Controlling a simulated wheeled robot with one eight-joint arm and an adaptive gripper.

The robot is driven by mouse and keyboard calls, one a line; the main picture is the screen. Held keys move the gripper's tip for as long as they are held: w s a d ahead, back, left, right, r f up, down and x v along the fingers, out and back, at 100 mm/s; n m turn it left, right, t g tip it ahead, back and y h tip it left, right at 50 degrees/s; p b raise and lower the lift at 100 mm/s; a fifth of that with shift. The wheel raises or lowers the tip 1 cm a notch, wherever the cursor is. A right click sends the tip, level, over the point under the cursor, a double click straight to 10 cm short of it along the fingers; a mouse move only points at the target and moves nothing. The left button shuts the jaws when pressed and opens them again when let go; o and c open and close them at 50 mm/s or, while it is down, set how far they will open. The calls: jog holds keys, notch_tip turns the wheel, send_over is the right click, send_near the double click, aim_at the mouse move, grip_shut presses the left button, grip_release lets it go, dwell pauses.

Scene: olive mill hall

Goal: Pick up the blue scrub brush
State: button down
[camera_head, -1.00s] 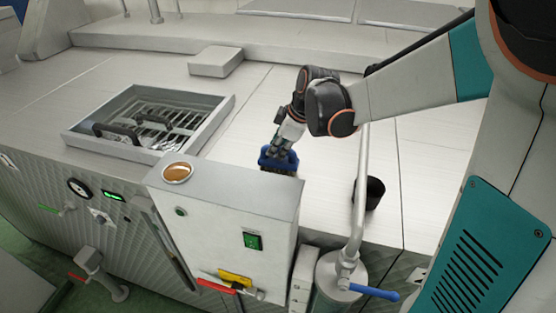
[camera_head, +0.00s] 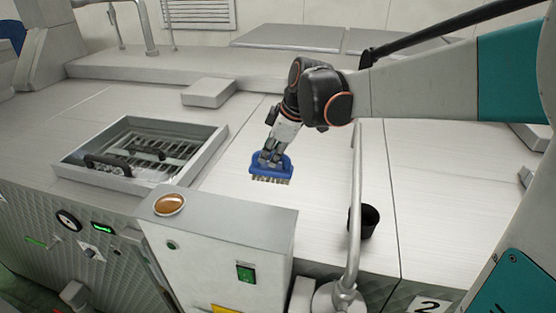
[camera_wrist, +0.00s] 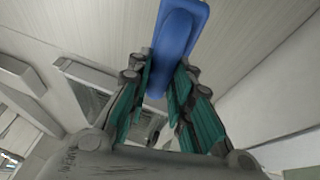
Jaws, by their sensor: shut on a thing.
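The blue scrub brush (camera_head: 271,169) hangs from my gripper (camera_head: 268,157) in the head view, its pale bristles pointing down. It is over the white worktop, behind the grey control box, and looks raised clear of the surface. In the wrist view the blue body of the brush (camera_wrist: 178,40) stands between the green-padded fingers of my gripper (camera_wrist: 163,88), which are shut on it. The bristles are hidden in the wrist view.
A grey control box (camera_head: 215,245) with an amber dome (camera_head: 170,204) stands in front. An open grated hatch (camera_head: 140,152) lies to the left. A black cup (camera_head: 364,220) and an upright metal pipe (camera_head: 356,200) are to the right. A low grey block (camera_head: 209,92) lies behind.

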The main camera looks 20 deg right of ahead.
notch_tip(320, 180, up, 12)
jog(key=shift+s+b, duration=0.25)
jog(key=shift+b, duration=0.1)
jog(key=c, duration=2.1)
grip_release()
jog(key=shift+c, duration=1.4)
